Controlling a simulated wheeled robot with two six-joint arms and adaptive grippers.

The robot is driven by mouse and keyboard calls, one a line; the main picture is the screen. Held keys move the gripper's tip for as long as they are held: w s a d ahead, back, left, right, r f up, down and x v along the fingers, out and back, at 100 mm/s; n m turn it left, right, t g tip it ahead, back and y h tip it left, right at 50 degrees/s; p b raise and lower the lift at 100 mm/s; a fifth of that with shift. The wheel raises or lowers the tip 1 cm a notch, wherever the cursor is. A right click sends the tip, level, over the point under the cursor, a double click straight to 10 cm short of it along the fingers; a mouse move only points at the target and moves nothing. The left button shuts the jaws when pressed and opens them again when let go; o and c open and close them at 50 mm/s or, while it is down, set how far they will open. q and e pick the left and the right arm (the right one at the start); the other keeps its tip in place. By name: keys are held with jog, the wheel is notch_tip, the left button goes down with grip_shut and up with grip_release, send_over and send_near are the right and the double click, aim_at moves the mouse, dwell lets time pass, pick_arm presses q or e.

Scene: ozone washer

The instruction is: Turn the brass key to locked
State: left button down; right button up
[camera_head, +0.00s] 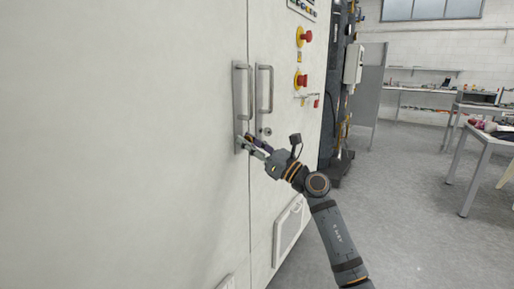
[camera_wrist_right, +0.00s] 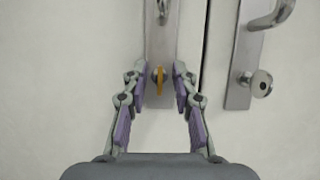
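The brass key (camera_wrist_right: 160,80) sits in the lock on the lower part of the left door's metal handle plate (camera_wrist_right: 160,40). Its flat bow looks upright in the right wrist view. My right gripper (camera_wrist_right: 160,72) is open, with one fingertip on each side of the key and a gap visible on both sides. In the head view my right gripper (camera_head: 246,142) is at the bottom of the left handle plate (camera_head: 237,85) and hides the key. My left gripper is not in view.
The right door has its own handle (camera_head: 264,90) and a round lock (camera_wrist_right: 261,83) without a key, close to the right of my gripper. Red emergency buttons (camera_head: 301,80) are farther right on the cabinet. Open floor (camera_head: 410,190) and workbenches (camera_head: 490,138) lie to the right.

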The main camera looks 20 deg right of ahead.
jog(key=v, duration=1.1)
jog(key=shift+s+f, duration=0.15)
jog(key=shift+s, duration=0.05)
jog(key=shift+d, duration=0.15)
